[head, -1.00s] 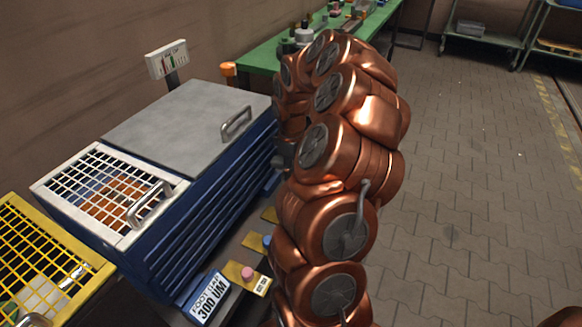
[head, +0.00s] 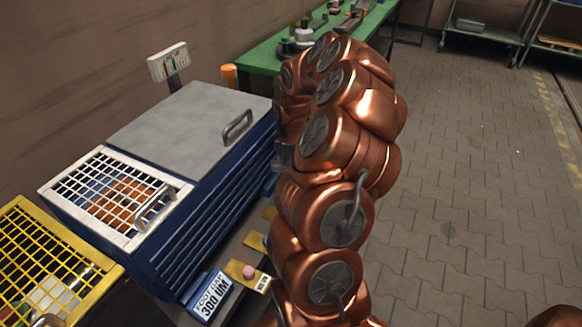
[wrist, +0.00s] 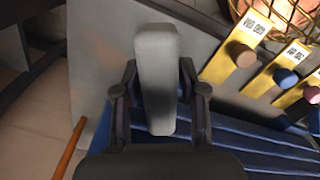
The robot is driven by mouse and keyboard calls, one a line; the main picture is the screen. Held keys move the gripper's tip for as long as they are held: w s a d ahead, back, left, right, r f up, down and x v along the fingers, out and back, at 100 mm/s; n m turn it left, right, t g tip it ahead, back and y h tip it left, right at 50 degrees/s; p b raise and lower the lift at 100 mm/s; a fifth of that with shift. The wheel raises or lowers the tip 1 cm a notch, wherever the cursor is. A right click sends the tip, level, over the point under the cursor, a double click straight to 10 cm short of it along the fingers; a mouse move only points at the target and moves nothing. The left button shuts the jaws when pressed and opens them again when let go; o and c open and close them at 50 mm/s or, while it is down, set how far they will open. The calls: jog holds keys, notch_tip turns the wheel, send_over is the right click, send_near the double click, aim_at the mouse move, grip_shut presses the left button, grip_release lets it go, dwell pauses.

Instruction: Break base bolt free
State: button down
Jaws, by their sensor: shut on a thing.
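In the wrist view my gripper (wrist: 158,72) is shut on a grey, round-ended bar (wrist: 156,100), with a finger on each side. The bar's lower end is close to my dark wrist body; what kind of tool it is, I cannot tell. The blue ribbed cabinet (wrist: 262,150) lies beyond it at the lower right. In the head view my copper arm hides most of my gripper; only a dark part shows beside the cabinet (head: 225,190). I cannot make out a base bolt in either view.
Yellow plates with coloured knobs (head: 249,272) lie along the cabinet's foot. A white-framed mesh lid (head: 85,172) and a yellow mesh basket (head: 20,235) are at left. A green bench (head: 262,60) stands behind. The paved floor (head: 460,170) at right is clear.

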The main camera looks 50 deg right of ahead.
jog(key=shift+r+n, duration=0.1)
jog(key=shift+n, duration=0.2)
jog(key=shift+n+p, duration=0.4)
jog(key=shift+p, duration=0.2)
jog(key=shift+n, duration=0.4)
jog(key=shift+r+p, duration=1.35)
jog(key=shift+r, duration=1.6)
